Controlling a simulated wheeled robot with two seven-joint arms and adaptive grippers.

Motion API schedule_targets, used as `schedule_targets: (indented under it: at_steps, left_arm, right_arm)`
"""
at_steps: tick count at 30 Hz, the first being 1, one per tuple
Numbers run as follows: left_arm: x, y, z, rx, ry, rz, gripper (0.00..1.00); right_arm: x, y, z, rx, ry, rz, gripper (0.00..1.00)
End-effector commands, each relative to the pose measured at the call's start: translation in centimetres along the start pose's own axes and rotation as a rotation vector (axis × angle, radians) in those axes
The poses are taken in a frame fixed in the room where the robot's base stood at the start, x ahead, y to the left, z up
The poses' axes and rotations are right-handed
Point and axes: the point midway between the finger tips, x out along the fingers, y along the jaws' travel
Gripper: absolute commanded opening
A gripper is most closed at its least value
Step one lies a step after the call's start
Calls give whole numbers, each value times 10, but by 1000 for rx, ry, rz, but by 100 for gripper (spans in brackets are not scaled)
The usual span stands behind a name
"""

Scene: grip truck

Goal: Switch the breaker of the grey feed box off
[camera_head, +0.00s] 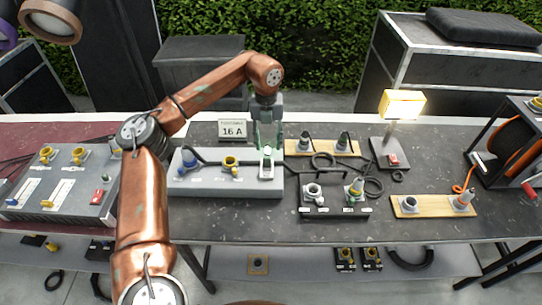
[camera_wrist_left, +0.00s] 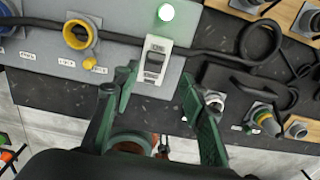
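The grey feed box (camera_head: 215,187) stands on the middle of the dark bench, with blue and yellow sockets on its top. Its breaker (camera_head: 267,171) is a white plate with a dark rocker at the box's right end; it also shows in the left wrist view (camera_wrist_left: 155,62). A green lamp (camera_wrist_left: 165,13) glows beside the breaker. My left gripper (camera_head: 266,143) is above the breaker, pointing down. In the left wrist view its green fingers (camera_wrist_left: 160,83) are apart with nothing between them, near the breaker's edge. Which way the rocker is tipped is unclear. My right gripper is out of view.
A "16 A" sign (camera_head: 233,130) stands behind the box. A black cable (camera_head: 322,160) runs across the box and coils to its right. A dark socket block (camera_head: 335,199), a wooden board (camera_head: 410,210) and a lit yellow lamp (camera_head: 403,104) stand right. Another grey panel (camera_head: 70,207) is left.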

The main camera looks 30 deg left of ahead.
Motion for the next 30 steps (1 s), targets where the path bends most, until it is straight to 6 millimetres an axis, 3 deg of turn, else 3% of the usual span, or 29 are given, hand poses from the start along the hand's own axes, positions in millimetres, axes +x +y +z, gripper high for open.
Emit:
schedule_targets:
  at_steps: [4, 16, 28, 30]
  left_arm:
    - [8, 8, 2, -16, -1, 25, 39]
    - [66, 9, 1, -14, 0, 21, 39]
    - [74, 10, 1, -14, -1, 19, 39]
    - [74, 9, 1, -14, -1, 19, 35]
  right_arm:
    - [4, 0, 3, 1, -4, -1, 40]
    - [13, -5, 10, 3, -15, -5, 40]
    - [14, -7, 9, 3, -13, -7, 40]
    - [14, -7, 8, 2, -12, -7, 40]
